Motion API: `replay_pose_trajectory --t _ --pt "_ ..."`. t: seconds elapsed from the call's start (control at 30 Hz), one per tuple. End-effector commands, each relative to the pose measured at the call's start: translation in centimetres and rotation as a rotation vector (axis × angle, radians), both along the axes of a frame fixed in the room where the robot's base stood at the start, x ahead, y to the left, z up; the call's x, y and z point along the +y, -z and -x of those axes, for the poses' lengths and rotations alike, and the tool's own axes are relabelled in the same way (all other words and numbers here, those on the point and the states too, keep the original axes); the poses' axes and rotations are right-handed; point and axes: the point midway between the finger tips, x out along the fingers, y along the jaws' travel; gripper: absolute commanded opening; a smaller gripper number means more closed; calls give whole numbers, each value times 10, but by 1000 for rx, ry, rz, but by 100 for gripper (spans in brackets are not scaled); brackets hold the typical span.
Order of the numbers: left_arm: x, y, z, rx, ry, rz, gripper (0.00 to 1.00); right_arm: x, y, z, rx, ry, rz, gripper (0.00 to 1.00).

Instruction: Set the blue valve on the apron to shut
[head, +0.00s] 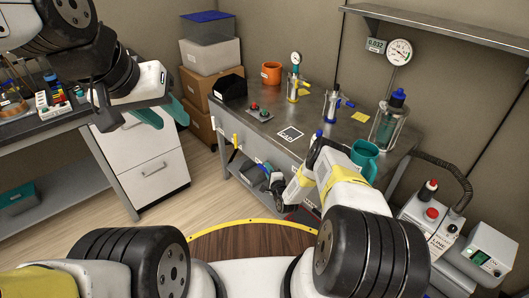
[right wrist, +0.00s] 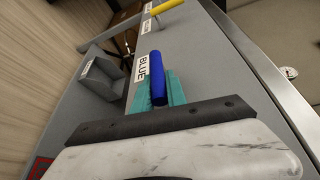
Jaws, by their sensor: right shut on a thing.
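The blue valve's handle (right wrist: 157,78) shows in the right wrist view, beside a white label reading BLUE (right wrist: 141,70) on the grey apron (right wrist: 205,60). The handle points up the picture, roughly along the apron's length. My right gripper (right wrist: 158,92) is shut on this handle, with its teal fingers at the handle's sides. In the head view my right gripper (head: 274,180) is at the bench's front apron and hides most of the blue valve. My left gripper (head: 162,112) is open and empty, in the air at the upper left, away from the bench.
A yellow-handled valve (head: 235,145) is further left on the apron. The bench top (head: 262,128) carries an orange mug (head: 271,73), a teal mug (head: 364,157) and glassware. The floor between bench and white drawers (head: 153,165) is clear.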

Motion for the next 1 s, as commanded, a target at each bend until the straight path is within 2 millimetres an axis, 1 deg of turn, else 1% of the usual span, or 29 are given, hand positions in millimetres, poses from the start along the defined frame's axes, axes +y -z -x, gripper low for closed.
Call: replay_pose_trajectory --t 0.03,0.2,0.7,0.73,0.83,1.0 --pt "0 0 0 0 0 0 39 3 1 0 -16 -4 -13 0" --pt "0 0 0 0 0 0 39 4 2 -1 -52 -7 -38 0" --pt "0 0 0 0 0 0 39 6 1 -1 -66 -10 -51 0" --pt "0 0 0 0 0 0 39 6 1 -1 -66 -10 -51 19" --pt "0 0 0 0 0 0 39 5 2 -1 -66 -9 -50 39" --pt "0 0 0 0 0 0 39 4 2 -1 -65 -6 -49 39"
